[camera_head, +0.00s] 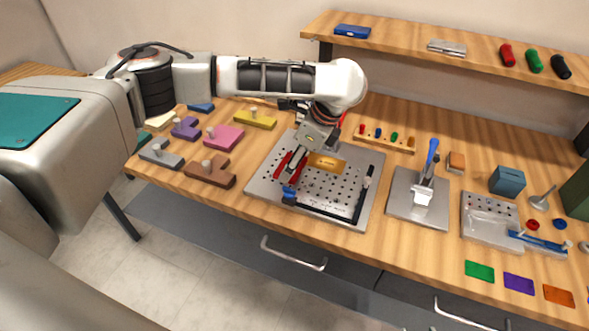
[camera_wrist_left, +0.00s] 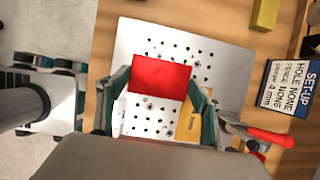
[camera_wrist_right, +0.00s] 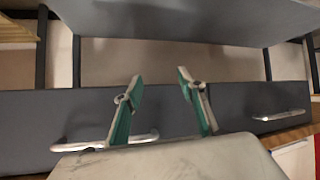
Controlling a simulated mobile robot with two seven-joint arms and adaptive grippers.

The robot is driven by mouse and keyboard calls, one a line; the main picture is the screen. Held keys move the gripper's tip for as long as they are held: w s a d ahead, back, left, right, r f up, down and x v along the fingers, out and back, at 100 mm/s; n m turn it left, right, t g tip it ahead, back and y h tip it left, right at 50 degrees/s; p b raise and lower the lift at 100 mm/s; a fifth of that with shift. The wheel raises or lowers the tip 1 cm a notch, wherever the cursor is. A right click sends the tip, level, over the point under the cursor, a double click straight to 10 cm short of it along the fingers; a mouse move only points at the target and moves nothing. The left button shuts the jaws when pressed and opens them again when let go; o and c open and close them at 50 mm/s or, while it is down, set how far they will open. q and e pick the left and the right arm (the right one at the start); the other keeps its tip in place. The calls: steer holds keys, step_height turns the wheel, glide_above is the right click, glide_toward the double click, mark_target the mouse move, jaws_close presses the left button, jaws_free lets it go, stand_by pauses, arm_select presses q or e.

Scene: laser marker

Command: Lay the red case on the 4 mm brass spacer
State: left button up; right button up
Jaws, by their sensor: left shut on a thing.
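My left gripper (camera_head: 292,167) is shut on the red case (camera_wrist_left: 160,78). The case is a flat red plate between its two teal fingers in the left wrist view. In the head view the case (camera_head: 283,162) shows only as narrow red strips, held over the perforated metal plate (camera_head: 262,181). The brass spacer (camera_head: 327,162) lies on that plate, just right of the gripper. It also shows in the left wrist view (camera_wrist_left: 188,124), partly hidden by a finger. My right gripper (camera_wrist_right: 160,78) is open and empty, facing grey drawer fronts.
A set-up card (camera_wrist_left: 289,88) reads hole none, fence none, spacer 4 mm. A black fence bar (camera_head: 361,198) edges the plate's right side. A blue-handled press (camera_head: 425,180) stands further right. Coloured blocks, including a pink one (camera_head: 223,138), lie left. A shelf (camera_head: 410,50) runs behind.

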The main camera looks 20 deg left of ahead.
arm_select(q)
step_height(320, 180, down, 3)
steer(key=shift+r, duration=0.15)
arm_select(e)
steer(key=shift+f, duration=0.55)
arm_select(q)
steer(key=shift+r, duration=0.1)
steer(key=shift+p, duration=0.85)
steer(key=o, duration=0.8)
steer(key=shift+o, duration=0.2)
steer(key=shift+f, duration=0.2)
arm_select(e)
steer(key=shift+s+d+r+h, duration=0.1)
steer(key=shift+d+r+h, duration=0.2)
steer(key=shift+d+r, duration=0.35)
steer(key=shift+a, duration=0.1)
